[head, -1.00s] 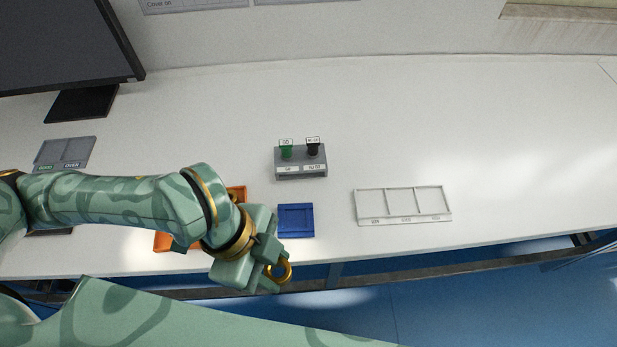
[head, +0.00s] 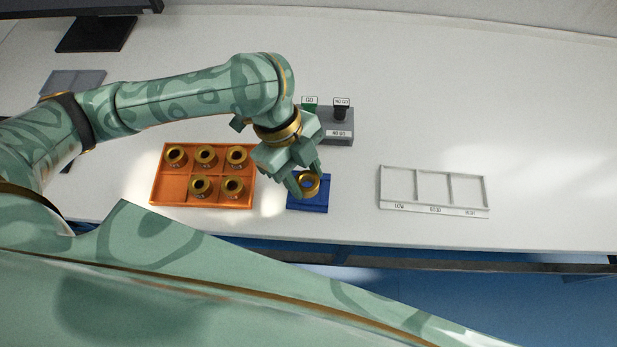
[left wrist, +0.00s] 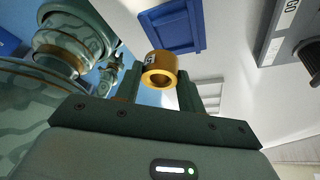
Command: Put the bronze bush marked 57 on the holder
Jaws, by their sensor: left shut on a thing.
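A bronze bush (head: 308,184) is held between the fingertips of my left gripper (head: 306,178), which is shut on it. It also shows in the left wrist view (left wrist: 159,70), with a dark mark on its side that is too small to read. The blue square holder (head: 316,206) lies on the table just below and behind the bush in the head view. In the left wrist view the blue holder (left wrist: 172,27) shows empty, apart from the bush.
An orange tray (head: 164,192) with several bronze bushes stands left of the holder. A grey block with green and black GO and NO GO gauges (head: 341,126) stands behind. A white three-compartment tray (head: 432,209) lies to the right, empty.

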